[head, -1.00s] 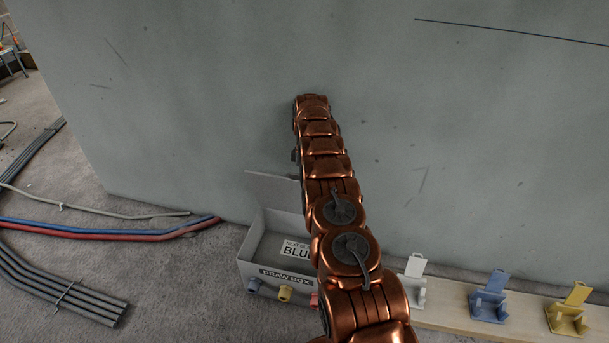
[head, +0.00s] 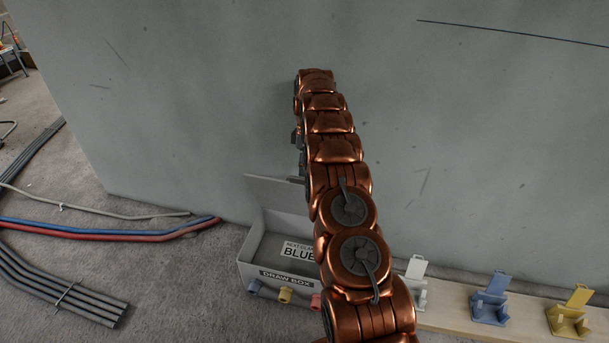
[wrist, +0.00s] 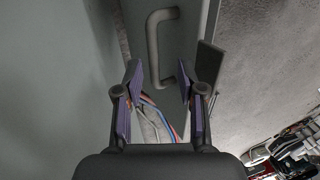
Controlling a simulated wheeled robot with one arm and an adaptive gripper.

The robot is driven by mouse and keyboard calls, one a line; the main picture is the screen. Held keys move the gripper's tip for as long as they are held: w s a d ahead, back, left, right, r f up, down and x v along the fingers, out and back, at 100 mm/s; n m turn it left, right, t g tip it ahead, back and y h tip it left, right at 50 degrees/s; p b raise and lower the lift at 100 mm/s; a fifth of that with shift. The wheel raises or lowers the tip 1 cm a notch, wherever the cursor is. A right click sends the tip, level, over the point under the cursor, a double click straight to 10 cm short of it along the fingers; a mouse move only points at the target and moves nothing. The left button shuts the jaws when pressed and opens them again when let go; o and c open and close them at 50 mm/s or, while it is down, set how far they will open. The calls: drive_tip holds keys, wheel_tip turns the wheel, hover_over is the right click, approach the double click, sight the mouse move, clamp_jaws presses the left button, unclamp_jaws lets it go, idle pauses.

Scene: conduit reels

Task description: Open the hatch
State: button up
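In the wrist view a grey bar handle (wrist: 153,48) stands on a grey panel (wrist: 190,22), which looks like the hatch. The panel looks closed, but its edges are only partly visible. My gripper (wrist: 160,82) is open and empty. Its two purple-padded fingers point towards the handle, which lies ahead of the fingertips and roughly between their lines, apart from them. In the head view my copper arm hides the hatch, the handle and nearly all of the gripper.
A grey draw box (head: 250,268) with its flap up stands on the floor by the wall (head: 480,130). White (head: 416,280), blue (head: 490,300) and yellow (head: 570,315) holders stand on a wooden board (head: 455,318) at right. Blue and red conduits (head: 120,233) and grey pipes (head: 60,290) lie at left.

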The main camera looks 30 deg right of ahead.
wheel_tip(320, 180, up, 5)
drive_tip(key=shift+f, duration=0.1)
